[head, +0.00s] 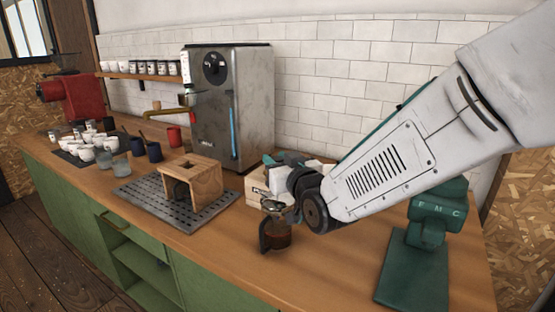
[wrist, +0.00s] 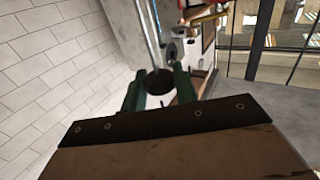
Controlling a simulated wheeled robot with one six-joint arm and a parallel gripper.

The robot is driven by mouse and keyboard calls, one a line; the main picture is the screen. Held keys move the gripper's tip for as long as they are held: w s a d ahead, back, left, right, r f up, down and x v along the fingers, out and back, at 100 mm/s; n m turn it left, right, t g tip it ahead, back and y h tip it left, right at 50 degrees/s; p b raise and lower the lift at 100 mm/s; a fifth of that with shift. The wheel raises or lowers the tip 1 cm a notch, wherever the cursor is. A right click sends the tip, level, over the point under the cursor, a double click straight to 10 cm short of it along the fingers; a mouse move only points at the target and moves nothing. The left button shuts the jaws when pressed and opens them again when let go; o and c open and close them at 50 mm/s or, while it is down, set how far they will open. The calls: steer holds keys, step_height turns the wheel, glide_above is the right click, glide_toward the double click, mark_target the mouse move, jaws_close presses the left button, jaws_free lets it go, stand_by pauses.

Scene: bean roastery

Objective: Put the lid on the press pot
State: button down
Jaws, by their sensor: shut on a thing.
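The press pot (head: 276,236), a glass pot with dark brown contents and a dark handle on its left, stands upright on the wooden counter. My gripper (head: 280,190) is just above it, shut on the lid (head: 272,205), which shows as a small silvery piece over the pot's mouth. I cannot tell whether the lid touches the rim. In the wrist view my gripper's green fingers (wrist: 158,92) stand either side of a round dark knob (wrist: 160,82), which looks like the lid's. The pot's top is partly hidden by my gripper and the lid.
A pale box (head: 256,186) stands close behind my gripper. A steel espresso machine (head: 250,100) stands farther back. A wooden stand (head: 205,180) on a slotted drip tray (head: 140,197) is to the left. A green scale-like device (head: 415,265) is at right. The counter in front is clear.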

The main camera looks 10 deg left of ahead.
stand_by(0.3)
steer(key=c, duration=1)
jaws_free()
steer(key=v, duration=0.7)
steer(key=shift+s+d, duration=0.25)
steer(key=shift+s, duration=0.05)
